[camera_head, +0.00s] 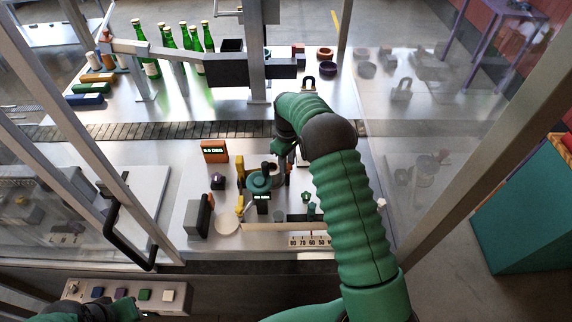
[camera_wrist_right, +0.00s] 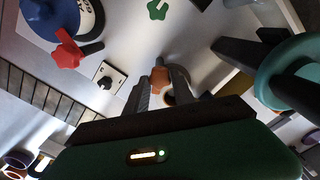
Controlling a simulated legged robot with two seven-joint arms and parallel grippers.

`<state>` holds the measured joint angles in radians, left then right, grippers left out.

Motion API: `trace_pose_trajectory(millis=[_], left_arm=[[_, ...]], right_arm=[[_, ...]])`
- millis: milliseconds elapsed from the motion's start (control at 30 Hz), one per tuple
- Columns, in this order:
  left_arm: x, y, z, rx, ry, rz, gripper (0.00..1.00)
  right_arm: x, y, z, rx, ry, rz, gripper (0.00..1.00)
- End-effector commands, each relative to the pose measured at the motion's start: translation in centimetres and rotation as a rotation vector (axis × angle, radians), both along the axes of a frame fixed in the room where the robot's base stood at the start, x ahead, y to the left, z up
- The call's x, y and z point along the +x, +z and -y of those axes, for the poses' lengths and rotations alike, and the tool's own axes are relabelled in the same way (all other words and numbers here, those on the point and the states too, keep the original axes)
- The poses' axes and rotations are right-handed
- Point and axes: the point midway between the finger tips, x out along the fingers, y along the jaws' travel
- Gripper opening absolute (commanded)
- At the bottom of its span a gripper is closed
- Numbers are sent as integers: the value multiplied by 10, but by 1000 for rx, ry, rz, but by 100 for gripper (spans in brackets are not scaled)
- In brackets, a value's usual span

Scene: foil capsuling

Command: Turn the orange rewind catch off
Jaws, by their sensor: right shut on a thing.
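The orange rewind catch (camera_wrist_right: 160,77) is a small orange knob between the fingers in the right wrist view. My right gripper (camera_wrist_right: 161,88) is shut on it, with one finger on each side. In the head view my right gripper (camera_head: 290,162) reaches down to the machine plate, and the catch is hidden there by the hand and arm. My left gripper (camera_head: 100,310) is partly in view at the lower left edge, away from the machine; its fingers are not clear.
A red star knob (camera_wrist_right: 67,50) and a green one (camera_wrist_right: 157,10) stand near the catch. A teal wheel (camera_head: 259,183) is close on the left in the head view. Glass panels and metal posts flank the machine. Green bottles (camera_head: 170,40) stand behind the conveyor (camera_head: 130,130).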

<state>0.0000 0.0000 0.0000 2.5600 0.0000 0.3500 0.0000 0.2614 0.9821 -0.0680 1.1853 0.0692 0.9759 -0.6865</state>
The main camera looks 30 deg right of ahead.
Motion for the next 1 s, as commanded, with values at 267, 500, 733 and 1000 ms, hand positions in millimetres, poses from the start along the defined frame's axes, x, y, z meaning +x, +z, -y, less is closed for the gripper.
trace_pose_trajectory(millis=[267, 500, 733, 1000], left_arm=[[0, -8, 0, 0, 0, 0, 25], [0, -13, 0, 0, 0, 0, 25], [0, -15, 0, 0, 0, 0, 25], [0, -16, 0, 0, 0, 0, 25]], right_arm=[[2, 4, 4, -8, -260, 10, 0], [2, 4, 4, -7, -488, 13, 0], [2, 5, 3, -6, -682, 13, 0], [3, 5, 3, -5, -838, 12, 0]])
